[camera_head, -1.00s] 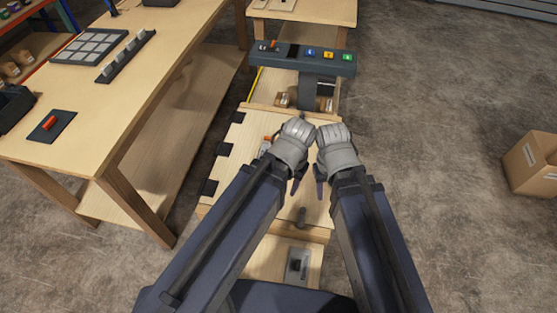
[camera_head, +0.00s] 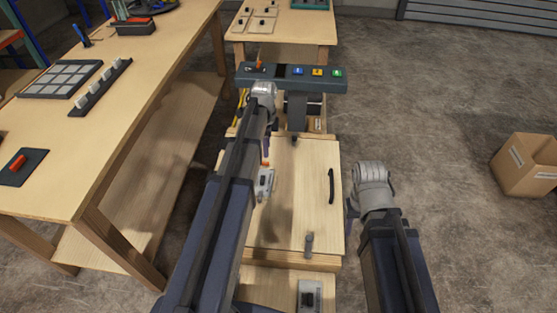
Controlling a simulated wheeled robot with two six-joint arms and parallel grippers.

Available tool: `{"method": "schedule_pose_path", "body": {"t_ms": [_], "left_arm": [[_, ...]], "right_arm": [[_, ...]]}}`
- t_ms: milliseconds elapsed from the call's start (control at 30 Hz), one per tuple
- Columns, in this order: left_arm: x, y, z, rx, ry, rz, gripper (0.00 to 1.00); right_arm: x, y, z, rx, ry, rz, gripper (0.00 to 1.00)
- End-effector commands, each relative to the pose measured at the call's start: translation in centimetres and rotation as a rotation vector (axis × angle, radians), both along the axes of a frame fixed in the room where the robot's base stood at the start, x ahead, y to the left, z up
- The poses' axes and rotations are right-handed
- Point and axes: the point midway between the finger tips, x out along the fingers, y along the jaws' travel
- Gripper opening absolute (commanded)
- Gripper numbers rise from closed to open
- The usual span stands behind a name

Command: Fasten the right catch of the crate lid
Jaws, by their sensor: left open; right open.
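The crate lid (camera_head: 285,190) is a pale wooden panel lying flat on the crate, with a black bar handle (camera_head: 331,186) along its right side. A grey upright catch-like part (camera_head: 309,242) is at its near edge, and a small dark one (camera_head: 294,139) is at its far edge; I cannot tell which is the right catch or whether either is fastened. My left gripper (camera_head: 267,146) is open over the lid's far left, largely hidden by its arm. My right gripper (camera_head: 351,212) is open and empty, just beyond the lid's right edge.
A dark console (camera_head: 310,79) with coloured buttons stands behind the crate. A grey and orange device (camera_head: 265,182) shows beside my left arm. A wooden workbench (camera_head: 140,95) runs along the left. A cardboard box (camera_head: 525,165) sits on the right, with clear floor before it.

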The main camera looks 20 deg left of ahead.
Motion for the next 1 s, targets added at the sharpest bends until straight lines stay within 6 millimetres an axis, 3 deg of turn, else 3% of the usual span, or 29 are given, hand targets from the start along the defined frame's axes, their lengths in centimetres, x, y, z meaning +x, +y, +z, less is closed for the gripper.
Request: {"method": "schedule_pose_path", "body": {"t_ms": [100, 467, 1000], "left_arm": [[0.4, 1.0, -0.2, -0.002, -0.003, -0.031, 0.46], [0.4, 1.0, -1.2, -0.002, -0.003, -0.035, 0.46], [0.4, 0.9, -7.5, -0.002, -0.003, -0.034, 0.46]], "right_arm": [[0.0, 0.0, -0.2, 0.0, 0.0, 0.0, 0.46], [0.0, 0.0, -1.2, 0.0, 0.0, 0.0, 0.46], [0.0, 0.0, -7.5, 0.0, 0.0, 0.001, 0.46]]}}
